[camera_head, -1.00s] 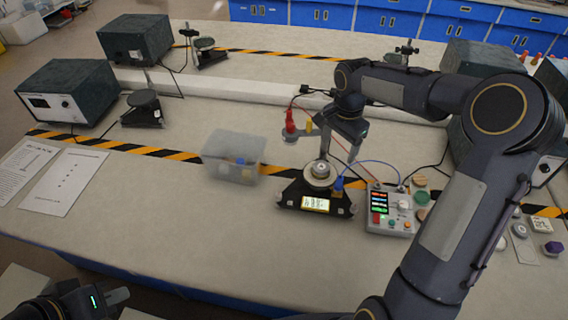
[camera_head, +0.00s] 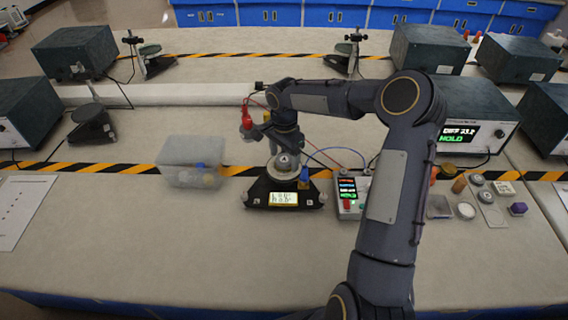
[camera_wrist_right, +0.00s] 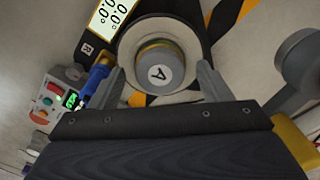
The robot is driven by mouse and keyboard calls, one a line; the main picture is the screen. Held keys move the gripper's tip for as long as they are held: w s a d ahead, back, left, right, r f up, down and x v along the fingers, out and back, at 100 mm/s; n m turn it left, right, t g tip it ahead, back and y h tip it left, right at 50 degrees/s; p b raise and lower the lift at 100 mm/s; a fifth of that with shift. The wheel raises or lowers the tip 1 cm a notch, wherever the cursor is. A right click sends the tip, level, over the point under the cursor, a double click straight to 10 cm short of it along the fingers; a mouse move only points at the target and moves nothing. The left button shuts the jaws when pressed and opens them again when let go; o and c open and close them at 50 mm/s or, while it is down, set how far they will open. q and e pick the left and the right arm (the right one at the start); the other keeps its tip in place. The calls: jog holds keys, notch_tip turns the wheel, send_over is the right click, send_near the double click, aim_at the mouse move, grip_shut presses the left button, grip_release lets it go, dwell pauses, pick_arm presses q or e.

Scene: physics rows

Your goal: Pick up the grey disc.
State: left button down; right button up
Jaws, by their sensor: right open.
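A grey disc marked A (camera_wrist_right: 160,70) sits on the round pan of a black device in the right wrist view, with a brass-coloured edge showing under its top. In the head view this disc (camera_head: 287,162) is partly hidden below my right gripper (camera_head: 285,148). In the wrist view the right gripper (camera_wrist_right: 161,76) is open, with one finger on either side of the disc and a visible gap at each side. More grey round discs (camera_head: 486,196) lie at the right of the bench, so the letter-A disc being the one named is not certain. My left gripper is out of view.
The black device (camera_head: 256,190) has a lit display. A button box (camera_head: 348,210) stands close on its right, with cables between. A translucent bin (camera_head: 180,173) is to its left. The front bench is clear.

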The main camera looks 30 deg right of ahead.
jog(key=c, duration=1.1)
jog(key=shift+r, duration=0.15)
